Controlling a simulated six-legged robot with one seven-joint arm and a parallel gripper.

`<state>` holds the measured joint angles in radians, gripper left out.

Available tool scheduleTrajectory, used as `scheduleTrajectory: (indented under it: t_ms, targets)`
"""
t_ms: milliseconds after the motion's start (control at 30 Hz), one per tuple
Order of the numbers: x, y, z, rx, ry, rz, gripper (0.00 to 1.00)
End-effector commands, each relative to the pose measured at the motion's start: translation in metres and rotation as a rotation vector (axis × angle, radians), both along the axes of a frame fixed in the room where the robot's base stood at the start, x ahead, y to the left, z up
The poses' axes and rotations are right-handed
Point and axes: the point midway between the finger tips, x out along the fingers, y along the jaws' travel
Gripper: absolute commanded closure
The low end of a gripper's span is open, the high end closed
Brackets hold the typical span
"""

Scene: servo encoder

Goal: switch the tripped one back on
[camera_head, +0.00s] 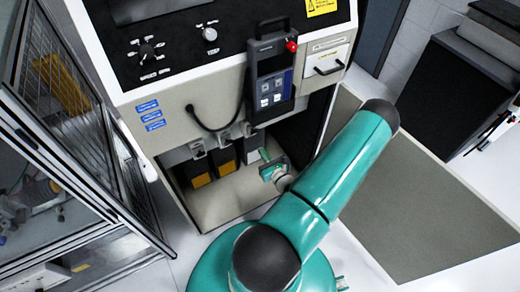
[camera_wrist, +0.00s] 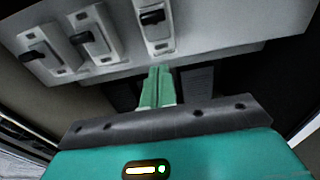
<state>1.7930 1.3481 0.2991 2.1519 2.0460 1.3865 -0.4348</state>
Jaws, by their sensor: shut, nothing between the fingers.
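Three grey switch units hang in a row along the top of the wrist view: a left switch (camera_wrist: 42,48), a middle switch (camera_wrist: 95,36) and a right switch (camera_wrist: 156,26). Each has a short black lever. I cannot tell from the levers which one is tripped. In the head view my gripper (camera_head: 265,156) is inside the bay's opening.
The control cabinet (camera_head: 178,118) carries knobs, a hanging pendant (camera_head: 270,75) with a red button, and a cable above the bay. Black boxes with yellow fronts (camera_head: 202,180) stand below the switches. A mesh door (camera_head: 70,90) is at left. Grey floor matting (camera_head: 430,210) at right is clear.

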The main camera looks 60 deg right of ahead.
Motion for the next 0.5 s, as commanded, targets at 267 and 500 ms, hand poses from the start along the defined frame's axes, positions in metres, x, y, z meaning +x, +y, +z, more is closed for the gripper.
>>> scheduleTrajectory:
  t_ms: [267,500]
  targets:
    - [-0.044,0.022,0.022,-0.001,0.002,-0.001,1.0]
    - [-0.063,0.032,0.032,-0.002,0.0,-0.001,1.0]
